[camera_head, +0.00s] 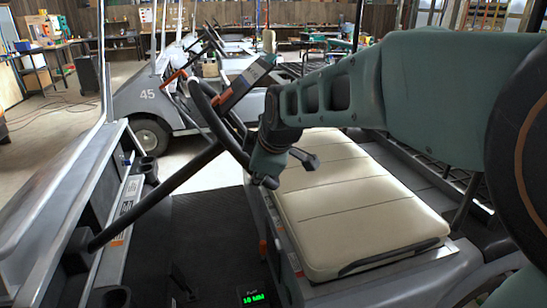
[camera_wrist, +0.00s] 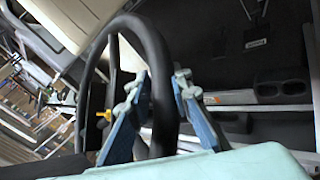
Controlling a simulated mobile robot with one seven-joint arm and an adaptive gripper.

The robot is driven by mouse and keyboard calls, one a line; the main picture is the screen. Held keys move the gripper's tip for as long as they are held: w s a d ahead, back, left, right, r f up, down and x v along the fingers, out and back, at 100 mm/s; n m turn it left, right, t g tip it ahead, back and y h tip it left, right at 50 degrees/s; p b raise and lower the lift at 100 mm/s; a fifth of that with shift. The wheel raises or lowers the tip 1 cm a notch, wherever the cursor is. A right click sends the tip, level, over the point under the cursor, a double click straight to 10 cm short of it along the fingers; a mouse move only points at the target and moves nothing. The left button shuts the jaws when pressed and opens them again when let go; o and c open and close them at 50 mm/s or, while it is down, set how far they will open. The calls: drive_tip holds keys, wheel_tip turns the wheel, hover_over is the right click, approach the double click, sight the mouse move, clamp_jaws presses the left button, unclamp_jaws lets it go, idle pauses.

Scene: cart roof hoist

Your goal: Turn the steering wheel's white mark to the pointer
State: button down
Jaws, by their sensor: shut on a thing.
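The black steering wheel (camera_head: 207,113) stands tilted on a slanted dark column (camera_head: 150,200) in the cart's front, in the head view. In the wrist view its thick rim (camera_wrist: 152,45) curves down between the two blue fingers of my gripper (camera_wrist: 162,100). My gripper is shut on the rim, one finger on each side. In the head view my gripper (camera_head: 262,165) is at the wheel's right, lower side, and the fingertips are hard to make out. A small yellow piece (camera_wrist: 104,116) shows beside the rim; I cannot tell whether it is the pointer. I cannot make out the white mark.
The cream seat (camera_head: 345,205) lies right of the wheel, close under my arm. The dashboard (camera_head: 125,205) with cup holders is at left, above a dark floor mat (camera_head: 205,230). A grey cart marked 45 (camera_head: 150,98) stands behind. A green-lit display (camera_head: 252,297) sits below.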

drive_tip(key=c, duration=1.7)
unclamp_jaws()
drive_tip(key=shift+c, duration=0.2)
